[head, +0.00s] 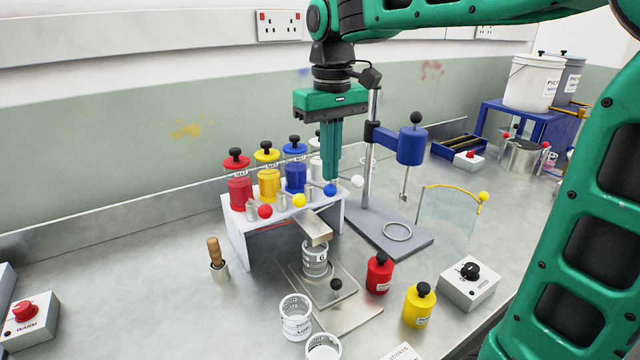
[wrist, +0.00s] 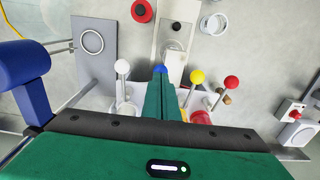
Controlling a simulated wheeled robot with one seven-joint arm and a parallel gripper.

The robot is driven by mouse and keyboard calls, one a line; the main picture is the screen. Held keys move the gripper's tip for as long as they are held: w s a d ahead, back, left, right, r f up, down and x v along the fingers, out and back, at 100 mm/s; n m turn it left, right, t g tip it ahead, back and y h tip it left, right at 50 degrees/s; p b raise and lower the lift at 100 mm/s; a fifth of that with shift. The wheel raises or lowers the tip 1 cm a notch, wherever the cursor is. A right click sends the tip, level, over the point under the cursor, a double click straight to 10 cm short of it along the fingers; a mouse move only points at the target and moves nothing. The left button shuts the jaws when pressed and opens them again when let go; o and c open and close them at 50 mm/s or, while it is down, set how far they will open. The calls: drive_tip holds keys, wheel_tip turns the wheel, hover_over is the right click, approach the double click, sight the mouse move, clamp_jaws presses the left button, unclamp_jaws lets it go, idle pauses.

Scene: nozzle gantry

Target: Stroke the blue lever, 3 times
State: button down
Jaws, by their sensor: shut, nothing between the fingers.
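The blue lever (head: 330,190) has a round blue knob at the front of the white gantry, between the yellow and white knobs. My gripper (head: 331,178) points straight down with its green fingers shut and empty, its tips right at the blue knob. In the wrist view the blue knob (wrist: 160,69) peeks out just past the fingertips (wrist: 160,76). I cannot tell whether the tips touch it. The blue bottle (head: 295,176) stands on the gantry behind the lever.
The yellow knob (head: 299,201), red knob (head: 265,211) and white knob (head: 357,181) are close by. A jar (head: 314,262) stands below the metal spout (head: 313,228). A blue-headed stand (head: 411,146) rises to the right. Red (head: 379,274) and yellow (head: 418,306) bottles stand in front.

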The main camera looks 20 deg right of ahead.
sight(330, 188)
idle(0.6)
drive_tip(key=shift+f, duration=2.75)
drive_tip(key=shift+r, duration=2.75)
drive_tip(key=shift+f, duration=2.75)
drive_tip(key=shift+r, duration=2.75)
drive_tip(key=shift+f, duration=0.15)
